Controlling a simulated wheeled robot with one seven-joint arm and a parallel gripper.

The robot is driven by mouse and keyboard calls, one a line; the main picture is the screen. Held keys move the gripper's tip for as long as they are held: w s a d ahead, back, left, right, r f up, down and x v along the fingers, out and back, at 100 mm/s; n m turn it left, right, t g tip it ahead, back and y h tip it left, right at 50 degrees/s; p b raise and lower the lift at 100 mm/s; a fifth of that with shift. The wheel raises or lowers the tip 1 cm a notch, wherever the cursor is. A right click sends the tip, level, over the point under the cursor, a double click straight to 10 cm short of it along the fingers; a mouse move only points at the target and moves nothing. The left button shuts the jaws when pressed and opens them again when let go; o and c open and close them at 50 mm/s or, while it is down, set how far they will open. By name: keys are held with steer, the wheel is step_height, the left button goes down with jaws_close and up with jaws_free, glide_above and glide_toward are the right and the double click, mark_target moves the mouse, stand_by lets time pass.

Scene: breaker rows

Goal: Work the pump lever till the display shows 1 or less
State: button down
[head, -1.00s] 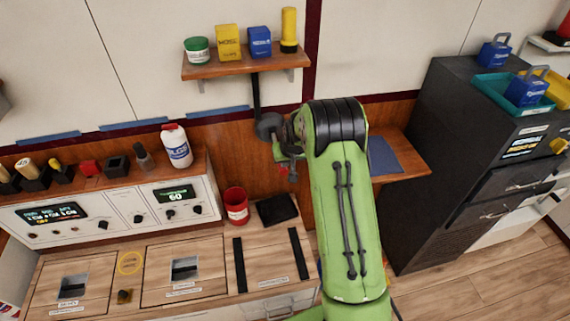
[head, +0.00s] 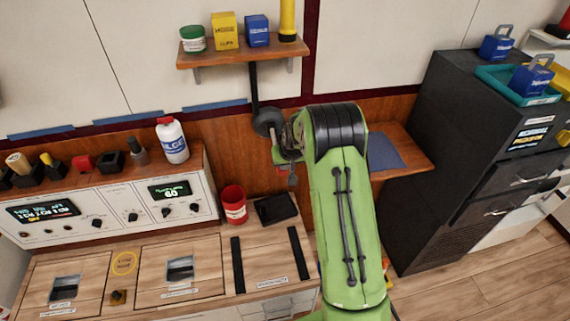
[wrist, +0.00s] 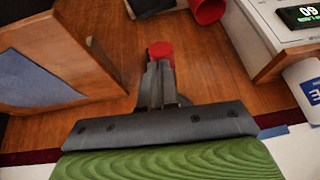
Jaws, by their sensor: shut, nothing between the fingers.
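The display (head: 170,191) on the white console reads 60; it also shows upside down in the wrist view (wrist: 300,16). A black upright bar (head: 254,85) runs from under the wall shelf to a dark round part (head: 267,122) beside my wrist; I cannot tell whether it is the pump lever. My gripper (head: 291,181) is low in front of the wooden wall panel, mostly hidden by my arm. In the wrist view my gripper (wrist: 157,82) is shut and empty, with a red round knob (wrist: 160,51) just beyond its tips. Contact is unclear, and anything below the knob is hidden.
A red cup (head: 233,205) and a black tablet-like pad (head: 276,209) stand on the counter below. A white bottle (head: 172,140) is on the console top. A wooden side shelf (head: 403,153) and dark cabinet (head: 445,150) lie right of my arm.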

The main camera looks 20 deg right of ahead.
steer(key=shift+s+f, duration=0.3)
steer(key=shift+f, duration=0.1)
steer(key=shift+r, duration=0.3)
steer(key=p+v, duration=0.2)
steer(key=v, duration=1.1)
steer(key=shift+s+d, duration=0.15)
steer(key=shift+s, duration=0.2)
steer(key=shift+r, duration=0.1)
